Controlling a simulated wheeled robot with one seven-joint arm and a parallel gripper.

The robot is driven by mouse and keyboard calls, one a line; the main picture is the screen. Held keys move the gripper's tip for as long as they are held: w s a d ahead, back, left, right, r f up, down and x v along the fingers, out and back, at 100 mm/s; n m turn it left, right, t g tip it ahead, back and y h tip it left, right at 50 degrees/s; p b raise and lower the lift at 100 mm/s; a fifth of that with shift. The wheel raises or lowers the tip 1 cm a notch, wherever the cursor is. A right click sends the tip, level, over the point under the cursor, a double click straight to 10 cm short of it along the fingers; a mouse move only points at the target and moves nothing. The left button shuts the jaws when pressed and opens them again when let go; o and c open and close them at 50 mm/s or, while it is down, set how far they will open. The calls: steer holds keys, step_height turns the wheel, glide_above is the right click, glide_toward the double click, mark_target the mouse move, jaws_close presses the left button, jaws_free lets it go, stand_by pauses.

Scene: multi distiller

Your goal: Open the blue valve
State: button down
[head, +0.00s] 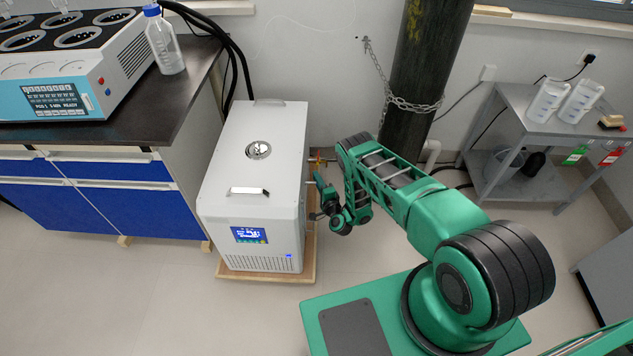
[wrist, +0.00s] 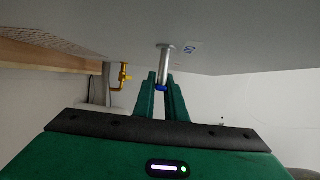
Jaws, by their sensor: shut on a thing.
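The blue valve (wrist: 161,88) shows in the wrist view as a small blue handle at the end of a short metal pipe on the side of the white unit. My gripper (wrist: 161,77) has its two green fingers on either side of the blue handle and is shut on it. The fingers partly cover the handle, and its turn angle is hard to tell. In the head view my gripper (head: 320,203) is at the right side of the white chiller box (head: 230,165). The blue valve cannot be made out there.
A brass valve with a yellow-orange handle (wrist: 123,76) is left of my fingers in the wrist view. A dark gas cylinder (head: 420,65) with a chain stands behind my arm. A lab bench (head: 150,110) is left; a grey cart (head: 520,130) is right.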

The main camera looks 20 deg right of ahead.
steer(key=shift+a+t, duration=0.1)
steer(key=shift+t, duration=0.4)
steer(key=c, duration=1.8)
jaws_free()
steer(key=s+d, duration=0.1)
steer(key=s, duration=0.9)
steer(key=shift+s+f, duration=0.15)
steer(key=shift+s, duration=0.2)
